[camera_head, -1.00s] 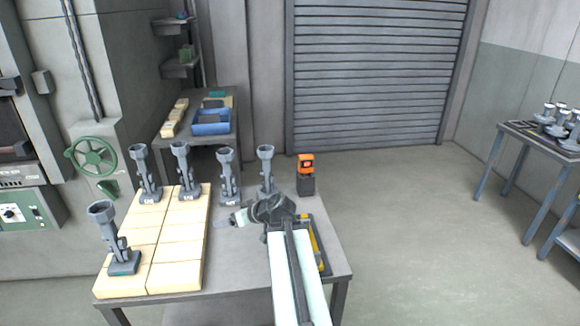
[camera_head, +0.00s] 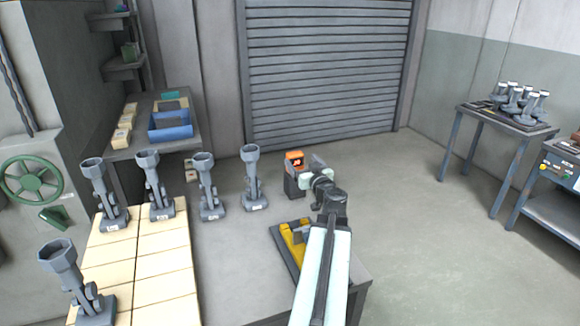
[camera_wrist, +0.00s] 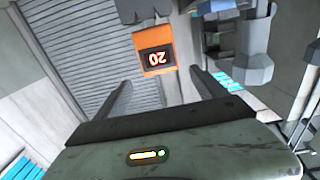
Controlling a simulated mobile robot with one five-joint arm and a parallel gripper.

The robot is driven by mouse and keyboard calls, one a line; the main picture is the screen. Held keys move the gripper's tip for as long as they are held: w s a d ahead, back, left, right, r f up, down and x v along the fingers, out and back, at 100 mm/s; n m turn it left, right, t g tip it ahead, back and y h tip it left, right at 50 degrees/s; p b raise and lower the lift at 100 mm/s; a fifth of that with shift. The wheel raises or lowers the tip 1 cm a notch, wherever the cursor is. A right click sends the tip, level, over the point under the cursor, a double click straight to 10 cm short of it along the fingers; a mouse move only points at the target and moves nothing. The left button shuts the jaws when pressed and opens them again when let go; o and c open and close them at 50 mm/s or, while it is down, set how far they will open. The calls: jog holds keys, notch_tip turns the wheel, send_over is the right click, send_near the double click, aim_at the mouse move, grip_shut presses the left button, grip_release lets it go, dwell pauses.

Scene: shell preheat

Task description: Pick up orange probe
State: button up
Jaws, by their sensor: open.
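The orange probe (camera_head: 294,159) stands upright in a dark block-shaped holder (camera_head: 294,184) at the back edge of the table. Its small display is lit. In the wrist view the probe (camera_wrist: 155,49) appears upside down, its display reading 20, ahead of my gripper and roughly centred between the fingers. My gripper (camera_wrist: 158,88) is open and empty, with both fingers apart and clear of the probe. In the head view my gripper is just right of the probe, and the fingertips are hard to make out there.
Several grey funnel-topped stands, including one (camera_head: 252,180) left of the probe, line the table. Pale blocks (camera_head: 160,265) lie at the left. A blue bin (camera_head: 172,133) sits on the table behind.

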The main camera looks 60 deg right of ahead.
aim_at(297, 156)
jog(key=shift+x, duration=0.9)
jog(key=x, duration=0.5)
jog(key=shift+w+f, duration=0.1)
jog(key=shift+a, duration=0.1)
jog(key=c, duration=1.6)
notch_tip(297, 156, up, 10)
jog(key=p, duration=1)
